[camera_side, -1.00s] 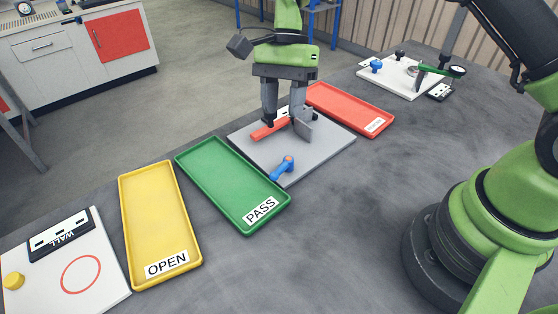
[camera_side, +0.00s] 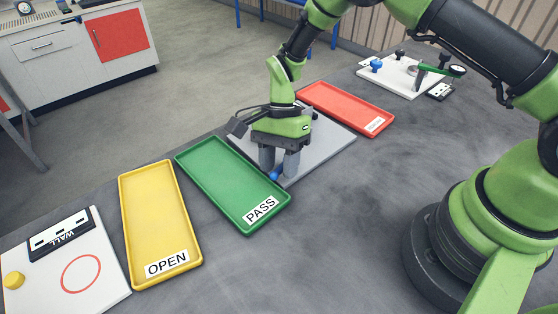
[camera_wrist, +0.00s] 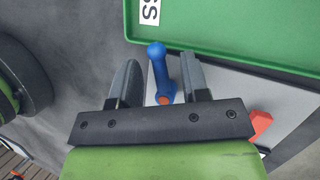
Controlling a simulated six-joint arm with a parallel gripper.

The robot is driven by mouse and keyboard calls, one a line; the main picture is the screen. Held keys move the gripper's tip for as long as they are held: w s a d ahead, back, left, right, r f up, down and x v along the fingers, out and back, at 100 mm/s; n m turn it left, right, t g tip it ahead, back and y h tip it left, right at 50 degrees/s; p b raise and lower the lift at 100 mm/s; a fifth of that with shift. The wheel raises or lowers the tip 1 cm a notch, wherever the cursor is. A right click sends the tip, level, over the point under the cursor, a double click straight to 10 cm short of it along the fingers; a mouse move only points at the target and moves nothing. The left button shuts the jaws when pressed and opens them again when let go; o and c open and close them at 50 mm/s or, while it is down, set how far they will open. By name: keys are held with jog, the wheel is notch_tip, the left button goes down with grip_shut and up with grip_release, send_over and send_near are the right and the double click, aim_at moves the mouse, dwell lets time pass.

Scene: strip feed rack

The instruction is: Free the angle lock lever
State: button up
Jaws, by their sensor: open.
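The blue lever (camera_wrist: 159,66) with a round knob stands on the grey plate (camera_side: 323,143), near its front corner by the green tray. It has an orange part at its base in the wrist view. My gripper (camera_side: 281,172) is low over that corner, open, with the lever between its two fingers (camera_wrist: 160,76). In the wrist view there are gaps beside the lever, more clearly toward the left finger. In the side view the fingers hide most of the lever, and only a bit of blue (camera_side: 274,175) shows. A red part (camera_wrist: 261,123) of the plate's fixture shows at right in the wrist view.
The green PASS tray (camera_side: 215,149) lies close beside the plate, with the yellow OPEN tray (camera_side: 125,208) further left. A red tray (camera_side: 318,87) lies behind the plate. A white board with a dial gauge (camera_side: 457,71) stands far right. The front tabletop is clear.

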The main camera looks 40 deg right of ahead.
jog(key=shift+c, duration=0.3)
grip_shut()
jog(key=n, duration=0.1)
jog(key=n+g+h, duration=0.1)
jog(key=n, duration=0.1)
jog(key=shift+s+d, duration=0.1)
jog(key=shift+s, duration=0.3)
jog(key=n, duration=0.1)
jog(key=n+h, duration=0.1)
jog(key=n, duration=0.1)
jog(key=s+n+h, duration=0.1)
jog(key=n, duration=0.1)
jog(key=shift+d+g, duration=0.3)
jog(key=shift+d, duration=0.1)
jog(key=n, duration=0.1)
jog(key=n+h, duration=0.1)
jog(key=n, duration=0.1)
jog(key=d+n, duration=0.1)
jog(key=shift+s+h, duration=0.25)
jog(key=shift+h, duration=0.15)
jog(key=shift+d+n+t+h, duration=0.25)
jog(key=shift+n+h, duration=0.15)
jog(key=shift+n, duration=0.6)
jog(key=shift+d+n+t+h, duration=0.2)
jog(key=shift+n+h, duration=0.2)
jog(key=shift+n, duration=0.6)
